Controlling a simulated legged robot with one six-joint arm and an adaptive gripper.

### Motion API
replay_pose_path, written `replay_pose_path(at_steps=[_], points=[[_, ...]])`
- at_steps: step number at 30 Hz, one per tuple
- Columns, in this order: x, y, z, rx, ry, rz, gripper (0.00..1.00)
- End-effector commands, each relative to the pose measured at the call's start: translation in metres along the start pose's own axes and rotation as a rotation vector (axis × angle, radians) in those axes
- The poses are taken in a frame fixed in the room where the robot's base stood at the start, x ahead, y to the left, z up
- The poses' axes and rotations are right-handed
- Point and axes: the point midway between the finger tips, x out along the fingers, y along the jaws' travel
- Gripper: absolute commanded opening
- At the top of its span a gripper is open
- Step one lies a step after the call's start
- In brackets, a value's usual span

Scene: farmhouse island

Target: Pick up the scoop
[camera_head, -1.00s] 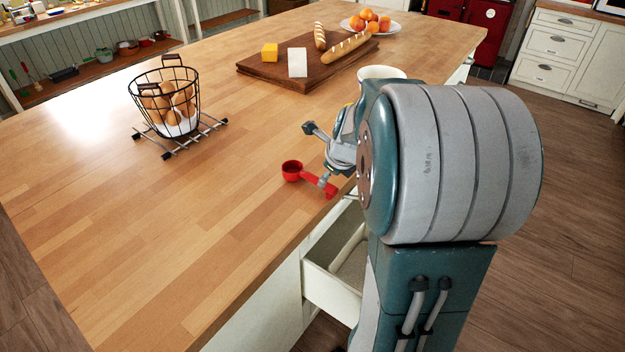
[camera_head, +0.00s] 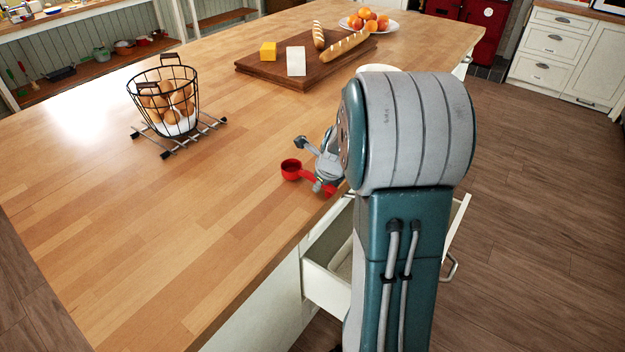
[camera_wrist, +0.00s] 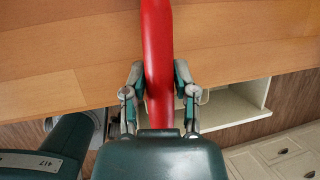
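The red scoop (camera_head: 291,168) is at the island's near right edge, its round bowl pointing left and its handle toward the edge. My gripper (camera_head: 322,184) is at the handle, partly hiding it. In the wrist view the red handle (camera_wrist: 158,55) runs down between the two fingers of my gripper (camera_wrist: 159,72). The fingertips lie close against both sides of the handle, so it looks shut on it. The bowl is outside the wrist view. I cannot tell whether the scoop is clear of the wood.
The wooden island top (camera_head: 190,240) is bare to the left. A wire basket of eggs (camera_head: 163,108) stands on a rack. A board (camera_head: 290,75) holds bread and blocks, with a plate of oranges (camera_head: 368,22) behind. An open drawer (camera_head: 325,285) lies below the edge.

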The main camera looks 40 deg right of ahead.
Motion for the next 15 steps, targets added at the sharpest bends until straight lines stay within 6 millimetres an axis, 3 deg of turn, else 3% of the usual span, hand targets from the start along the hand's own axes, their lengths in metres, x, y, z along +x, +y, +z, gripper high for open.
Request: replay_pose_path(at_steps=[15], points=[[-0.004,-0.0006,0.0016,0.001,0.0,0.001,0.0]])
